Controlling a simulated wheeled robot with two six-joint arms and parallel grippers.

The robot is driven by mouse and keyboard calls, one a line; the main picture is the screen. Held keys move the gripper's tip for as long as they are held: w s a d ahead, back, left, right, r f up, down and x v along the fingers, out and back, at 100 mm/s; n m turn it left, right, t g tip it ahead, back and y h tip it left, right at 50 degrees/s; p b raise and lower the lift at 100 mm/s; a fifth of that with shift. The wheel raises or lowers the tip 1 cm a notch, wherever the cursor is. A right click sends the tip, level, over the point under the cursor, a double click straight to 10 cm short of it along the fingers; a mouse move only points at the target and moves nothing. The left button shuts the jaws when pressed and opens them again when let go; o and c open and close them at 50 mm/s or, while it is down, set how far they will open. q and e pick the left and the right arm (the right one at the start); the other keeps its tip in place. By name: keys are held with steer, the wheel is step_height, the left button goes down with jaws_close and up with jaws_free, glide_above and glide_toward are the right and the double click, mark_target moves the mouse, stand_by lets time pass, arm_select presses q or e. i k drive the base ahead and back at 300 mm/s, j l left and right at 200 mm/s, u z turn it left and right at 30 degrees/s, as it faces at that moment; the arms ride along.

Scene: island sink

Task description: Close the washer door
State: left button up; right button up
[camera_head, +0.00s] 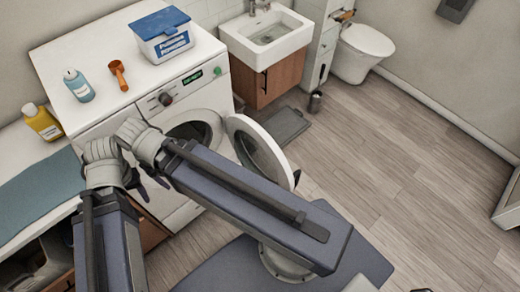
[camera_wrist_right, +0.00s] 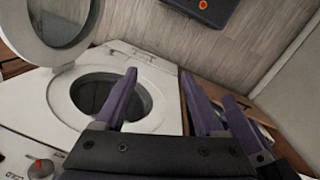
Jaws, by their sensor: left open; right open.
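In the right wrist view the door (camera_wrist_right: 62,20) is at upper left and the opening (camera_wrist_right: 98,92) is near the middle. Neither gripper visibly touches the door.
A detergent box (camera_head: 162,36), an orange scoop (camera_head: 118,74) and a blue bottle (camera_head: 78,85) stand on top. A yellow bottle (camera_head: 42,122) is at left. A sink (camera_head: 267,35), grey mat (camera_head: 284,126) and toilet (camera_head: 362,50) lie beyond.

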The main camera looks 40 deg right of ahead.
mark_target(232, 126)
steer(key=k+l+u, duration=0.1)
steer(key=l, duration=0.35)
steer(key=k+l, duration=0.2)
steer(key=l, duration=0.25)
steer(key=k+l+u, duration=0.15)
steer(key=l, duration=0.3)
steer(key=k+l, duration=0.15)
steer(key=l, duration=0.3)
steer(key=k+l+u, duration=0.15)
steer(key=l, duration=0.25)
steer(key=k+l+u, duration=0.1)
steer(key=k+l, duration=0.15)
steer(key=l, duration=0.2)
steer(key=k+l, duration=0.2)
steer(key=l, duration=0.15)
steer(key=l+u, duration=0.05)
